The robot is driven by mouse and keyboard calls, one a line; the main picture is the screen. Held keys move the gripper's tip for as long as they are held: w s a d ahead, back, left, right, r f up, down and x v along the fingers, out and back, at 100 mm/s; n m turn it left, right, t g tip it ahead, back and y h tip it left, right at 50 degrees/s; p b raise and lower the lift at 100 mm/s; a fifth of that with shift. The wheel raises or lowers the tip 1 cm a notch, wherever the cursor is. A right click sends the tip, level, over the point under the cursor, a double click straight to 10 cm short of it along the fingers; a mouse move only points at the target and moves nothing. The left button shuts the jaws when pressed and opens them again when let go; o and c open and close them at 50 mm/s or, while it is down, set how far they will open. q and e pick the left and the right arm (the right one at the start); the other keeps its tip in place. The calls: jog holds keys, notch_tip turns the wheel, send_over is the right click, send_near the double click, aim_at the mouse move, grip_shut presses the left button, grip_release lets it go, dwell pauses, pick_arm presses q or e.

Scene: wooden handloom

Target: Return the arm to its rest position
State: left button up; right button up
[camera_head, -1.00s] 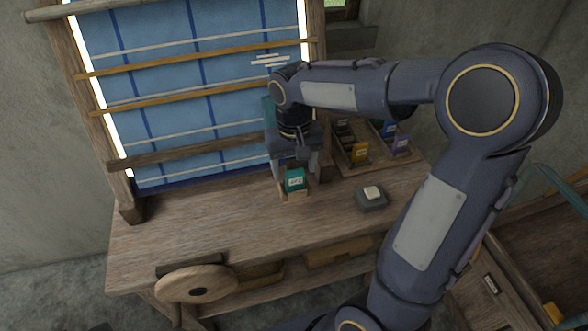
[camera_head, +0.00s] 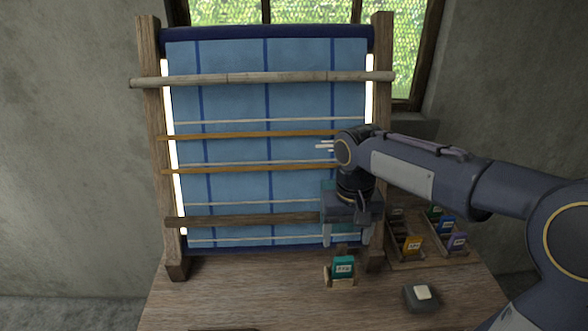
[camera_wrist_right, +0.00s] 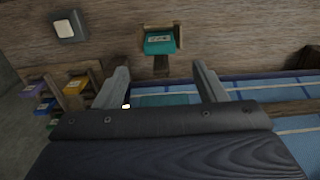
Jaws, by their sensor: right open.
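My right gripper (camera_head: 346,238) is open and empty in front of the loom's lower right part, above the teal labelled block (camera_head: 343,266). The block sits in a small wooden holder (camera_head: 341,282) on the table. In the right wrist view, the open fingers (camera_wrist_right: 161,78) stand apart, and the teal block (camera_wrist_right: 160,43) lies beyond their tips, not touching them. My right arm (camera_head: 420,175) reaches in from the right. My left gripper is not in view.
The wooden loom (camera_head: 150,130) with blue cloth (camera_head: 235,95) stands close behind the gripper. A wooden rack (camera_head: 405,262) with several coloured blocks is to the right. A grey box with a pale top (camera_head: 421,294) lies nearer. The table's front left (camera_head: 230,290) is clear.

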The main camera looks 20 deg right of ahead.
jog(key=s+a+f+t+y, duration=0.1)
jog(key=s+a+t+y, duration=0.1)
jog(key=s, duration=0.6)
jog(key=s+a+f+n+t+y, duration=0.1)
jog(key=s+a+t, duration=0.1)
jog(key=s, duration=0.7)
jog(key=shift+s+a+f+t+y, duration=0.15)
jog(key=shift+s+f+t+y, duration=0.2)
jog(key=shift+t, duration=0.45)
jog(key=shift+w, duration=0.1)
